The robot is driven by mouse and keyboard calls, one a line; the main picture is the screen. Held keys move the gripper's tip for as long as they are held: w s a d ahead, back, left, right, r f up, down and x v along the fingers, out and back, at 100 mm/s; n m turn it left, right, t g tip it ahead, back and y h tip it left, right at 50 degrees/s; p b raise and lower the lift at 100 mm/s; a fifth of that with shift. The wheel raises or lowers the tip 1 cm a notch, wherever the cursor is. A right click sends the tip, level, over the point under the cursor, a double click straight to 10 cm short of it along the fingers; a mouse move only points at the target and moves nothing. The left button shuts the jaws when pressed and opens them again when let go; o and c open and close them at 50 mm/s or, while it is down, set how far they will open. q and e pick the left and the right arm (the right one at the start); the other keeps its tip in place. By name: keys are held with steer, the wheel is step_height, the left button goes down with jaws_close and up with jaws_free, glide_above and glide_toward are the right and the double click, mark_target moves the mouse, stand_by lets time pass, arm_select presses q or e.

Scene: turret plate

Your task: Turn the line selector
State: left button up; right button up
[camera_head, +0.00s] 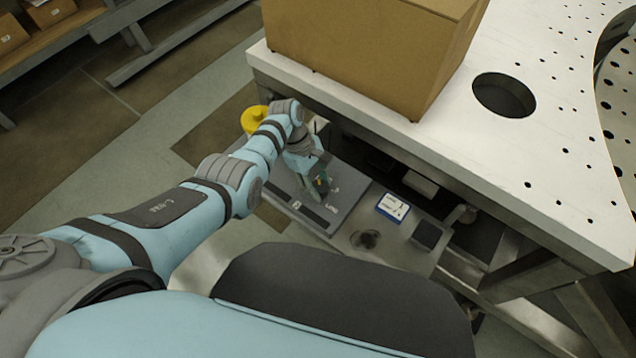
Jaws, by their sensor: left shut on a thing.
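My left gripper (321,184) is down at a grey control panel (343,211) below the edge of the white table. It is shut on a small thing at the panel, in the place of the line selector. The selector itself is mostly hidden by the gripper, so I cannot tell which way it points. Small white marks show on the panel around the fingertips. My right gripper is not in view.
A white perforated table (560,160) with a large round hole overhangs the panel. A cardboard box (370,50) stands on it. A yellow round thing (254,120) is behind my left arm. A blue-and-white label (392,208) and a dark block (427,234) are right of the panel.

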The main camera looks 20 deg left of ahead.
arm_select(q)
steer(key=o, duration=1.2)
steer(key=shift+c, duration=0.2)
steer(key=v, duration=1.2)
steer(key=shift+f, duration=0.15)
